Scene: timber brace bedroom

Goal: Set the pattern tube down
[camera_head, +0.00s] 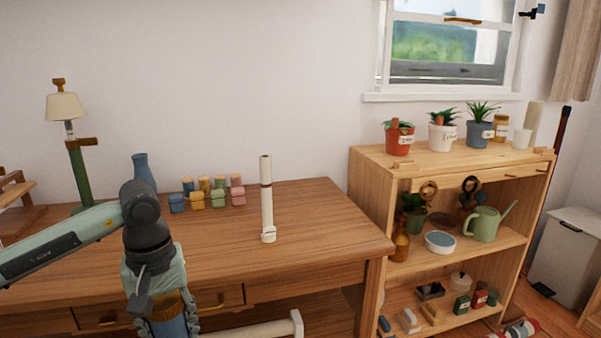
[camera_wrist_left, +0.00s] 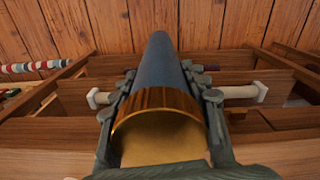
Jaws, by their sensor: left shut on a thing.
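My left gripper (camera_head: 166,306) is low at the left, in front of the desk's front edge. It is shut around a blue tube with a copper-gold band, which I take for the pattern tube (camera_head: 168,327); its lower part is cut off by the picture edge. In the left wrist view the tube (camera_wrist_left: 160,65) lies between the two fingers of my left gripper (camera_wrist_left: 158,85), its gold-rimmed end (camera_wrist_left: 160,118) towards the camera and its blue body pointing away. My right gripper is not in view.
A white rail (camera_head: 262,328) runs below the desk front; it passes behind the tube in the wrist view. The wooden desk (camera_head: 320,215) holds a white upright tube (camera_head: 266,205), small coloured boxes (camera_head: 205,199), a blue vase (camera_head: 143,170) and a lamp (camera_head: 67,108). A filled shelf (camera_head: 365,165) stands right.

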